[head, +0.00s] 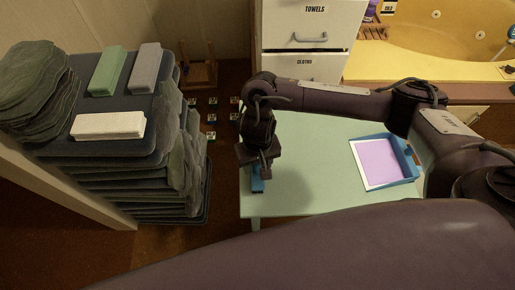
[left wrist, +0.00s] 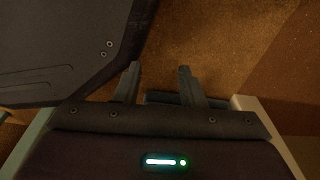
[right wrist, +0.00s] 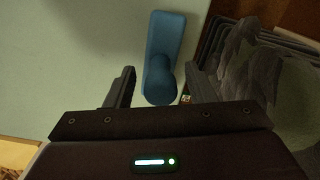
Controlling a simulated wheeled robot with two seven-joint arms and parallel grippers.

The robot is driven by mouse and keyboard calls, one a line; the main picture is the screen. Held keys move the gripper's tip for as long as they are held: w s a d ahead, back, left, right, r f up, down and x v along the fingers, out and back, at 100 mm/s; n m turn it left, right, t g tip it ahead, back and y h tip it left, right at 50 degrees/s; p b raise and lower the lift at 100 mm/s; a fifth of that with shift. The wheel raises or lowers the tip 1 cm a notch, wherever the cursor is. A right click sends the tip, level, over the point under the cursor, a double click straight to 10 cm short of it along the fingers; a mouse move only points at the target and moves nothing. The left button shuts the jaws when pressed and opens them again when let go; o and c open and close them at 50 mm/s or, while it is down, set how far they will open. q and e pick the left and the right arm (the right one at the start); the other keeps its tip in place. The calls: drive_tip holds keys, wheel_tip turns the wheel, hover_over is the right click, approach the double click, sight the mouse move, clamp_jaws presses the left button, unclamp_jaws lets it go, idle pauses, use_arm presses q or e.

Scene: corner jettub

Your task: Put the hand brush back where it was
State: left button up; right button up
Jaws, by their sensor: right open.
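The blue hand brush (head: 257,185) is at the left edge of the pale green table (head: 300,195), under my right gripper (head: 258,172). In the right wrist view the brush (right wrist: 163,45) has a flat block and a rounded knob end. The knob sits between the open fingers of my right gripper (right wrist: 160,72), with a gap to each finger. I cannot tell how far the fingers are above the table. My left gripper (left wrist: 160,70) is open and empty above brown floor; it is not seen in the head view.
A blue-framed tray (head: 403,157) with a lilac inside lies on the table's right part. Stacked dark towels (head: 180,160) with green, grey and white blocks on top stand left. White drawers (head: 305,35) and a yellow tub (head: 440,60) are behind. The table's middle is clear.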

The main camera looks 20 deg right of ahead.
wheel_tip(320, 180, up, 6)
drive_tip(key=p, duration=0.3)
drive_tip(key=shift+f, duration=0.15)
wheel_tip(320, 180, up, 4)
drive_tip(key=shift+f+p, duration=0.1)
drive_tip(key=shift+p, duration=0.8)
drive_tip(key=shift+r, duration=0.55)
use_arm(q)
drive_tip(key=s+a+r, duration=0.1)
drive_tip(key=s+r, duration=0.1)
drive_tip(key=s, duration=0.5)
drive_tip(key=shift+s+a+r, duration=0.15)
drive_tip(key=shift+a, duration=0.05)
